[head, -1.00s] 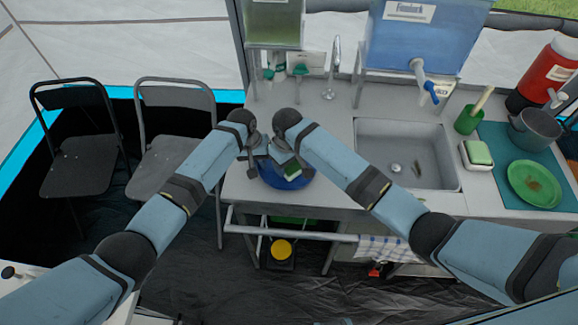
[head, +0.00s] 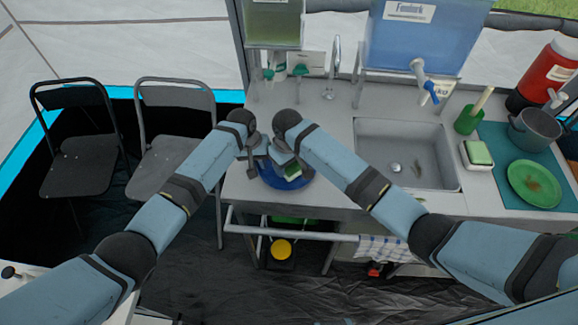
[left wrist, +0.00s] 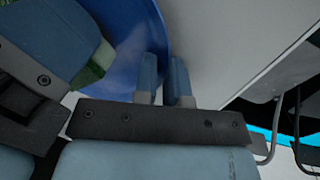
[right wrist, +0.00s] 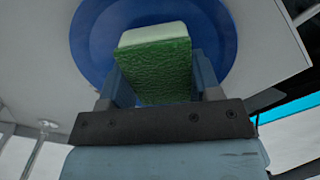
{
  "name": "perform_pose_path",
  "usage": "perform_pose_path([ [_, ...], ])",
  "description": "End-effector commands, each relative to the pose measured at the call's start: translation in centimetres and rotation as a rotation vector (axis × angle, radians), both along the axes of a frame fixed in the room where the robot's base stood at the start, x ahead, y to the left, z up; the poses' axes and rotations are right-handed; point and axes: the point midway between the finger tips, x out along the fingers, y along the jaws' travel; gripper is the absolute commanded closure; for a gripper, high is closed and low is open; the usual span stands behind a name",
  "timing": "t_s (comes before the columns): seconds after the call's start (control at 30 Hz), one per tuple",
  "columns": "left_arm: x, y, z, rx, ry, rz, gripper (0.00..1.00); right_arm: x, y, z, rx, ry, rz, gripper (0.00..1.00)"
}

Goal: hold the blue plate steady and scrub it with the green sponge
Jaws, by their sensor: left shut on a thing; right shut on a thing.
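The blue plate (head: 290,184) is at the front left of the counter, partly hidden by my grippers in the head view. My left gripper (left wrist: 163,78) is shut on the plate's rim, one finger on each side of it; the rim also shows in the left wrist view (left wrist: 140,35). My right gripper (right wrist: 160,80) is shut on the green sponge (right wrist: 155,68), which has a pale layer on its far side. In the right wrist view the sponge is over the plate's face (right wrist: 95,40). Whether it touches the plate cannot be told.
The sink (head: 405,150) lies right of the plate. Beyond it are another sponge on a dish (head: 478,153), a green plate (head: 535,183) on a teal mat, and a grey pot (head: 533,130). A tap (head: 332,65) stands behind. Two folding chairs stand left of the counter.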

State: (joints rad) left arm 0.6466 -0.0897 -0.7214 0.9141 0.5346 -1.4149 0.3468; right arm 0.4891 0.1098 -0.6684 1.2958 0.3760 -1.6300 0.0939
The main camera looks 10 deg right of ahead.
Motion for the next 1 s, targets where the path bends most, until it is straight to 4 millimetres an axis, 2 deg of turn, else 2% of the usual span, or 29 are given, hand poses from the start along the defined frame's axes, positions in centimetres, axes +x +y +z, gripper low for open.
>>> perform_pose_path([
  [0.03, -0.6, -1.2, 0.3, -0.015, 0.005, -0.015, 1.0, 0.1, 0.0, -0.3, -0.001, -0.002, -0.007, 0.61],
  [0.33, -0.6, -1.2, 0.3, -0.015, 0.005, -0.015, 1.0, 0.0, -0.2, -0.4, -0.001, -0.002, -0.007, 0.61],
  [0.63, -0.4, -1.1, 0.3, -0.014, 0.003, -0.012, 1.0, -0.7, -1.7, -0.2, -0.002, -0.001, -0.004, 0.61],
  [1.0, -0.2, -0.7, 0.2, -0.009, 0.002, -0.006, 1.0, 0.0, 0.0, 0.2, 0.002, -0.001, -0.001, 0.61],
])
